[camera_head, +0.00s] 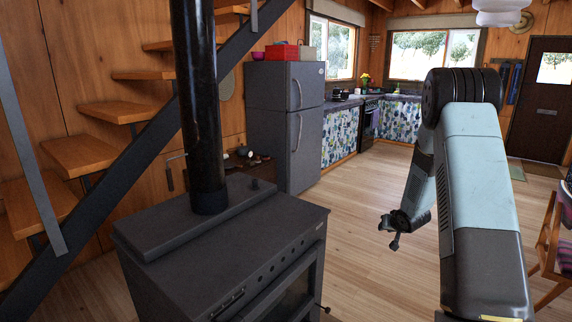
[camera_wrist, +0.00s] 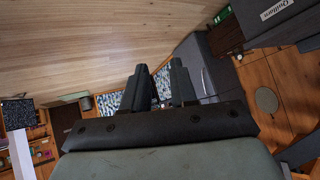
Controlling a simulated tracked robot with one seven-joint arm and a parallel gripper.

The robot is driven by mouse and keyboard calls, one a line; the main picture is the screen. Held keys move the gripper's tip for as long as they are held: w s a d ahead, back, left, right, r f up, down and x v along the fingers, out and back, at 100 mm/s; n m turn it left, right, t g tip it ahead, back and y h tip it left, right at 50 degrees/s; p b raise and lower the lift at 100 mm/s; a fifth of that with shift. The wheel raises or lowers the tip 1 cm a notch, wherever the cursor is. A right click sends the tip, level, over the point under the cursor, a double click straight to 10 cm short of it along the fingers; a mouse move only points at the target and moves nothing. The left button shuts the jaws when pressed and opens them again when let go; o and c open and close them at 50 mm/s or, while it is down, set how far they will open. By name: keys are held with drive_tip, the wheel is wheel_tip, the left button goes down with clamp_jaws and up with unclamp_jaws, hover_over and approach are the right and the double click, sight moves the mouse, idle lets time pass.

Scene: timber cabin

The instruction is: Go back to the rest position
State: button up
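My arm reaches up and over at the right of the head view, bent at its dark joint. My gripper (camera_head: 391,232) hangs in the air over the wooden floor, to the right of the black stove and apart from it. In the wrist view my gripper (camera_wrist: 159,88) shows two dark fingers with a gap between them. It is open, and nothing shows between the fingers.
A black wood stove (camera_head: 230,240) with a vertical pipe (camera_head: 200,110) stands close in front. Open stairs (camera_head: 95,152) rise at the left. A grey fridge (camera_head: 288,125) stands behind. A chair (camera_head: 553,240) is at the right edge. Floor (camera_head: 370,190) between them is clear.

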drive_tip(key=s+a+r+h, duration=0.1)
drive_tip(key=s+a+r, duration=0.1)
drive_tip(key=s+r, duration=0.5)
drive_tip(key=s+a+r+g+h, duration=0.1)
drive_tip(key=s+r, duration=0.2)
drive_tip(key=r, duration=0.7)
drive_tip(key=s+a+r, duration=0.2)
drive_tip(key=s+r, duration=0.4)
drive_tip(key=r, duration=0.3)
drive_tip(key=s+a+r+g, duration=0.1)
drive_tip(key=s+a+r, duration=0.1)
drive_tip(key=s, duration=0.8)
drive_tip(key=s+a+r+n+g+y, duration=0.1)
drive_tip(key=s+a+r, duration=0.2)
drive_tip(key=s, duration=0.7)
drive_tip(key=s+a+r+n, duration=0.1)
drive_tip(key=s+a, duration=0.3)
drive_tip(key=s, duration=0.7)
drive_tip(key=shift+a+r+g+y, duration=0.3)
drive_tip(key=shift+a+r+g, duration=0.1)
drive_tip(key=shift+r, duration=0.35)
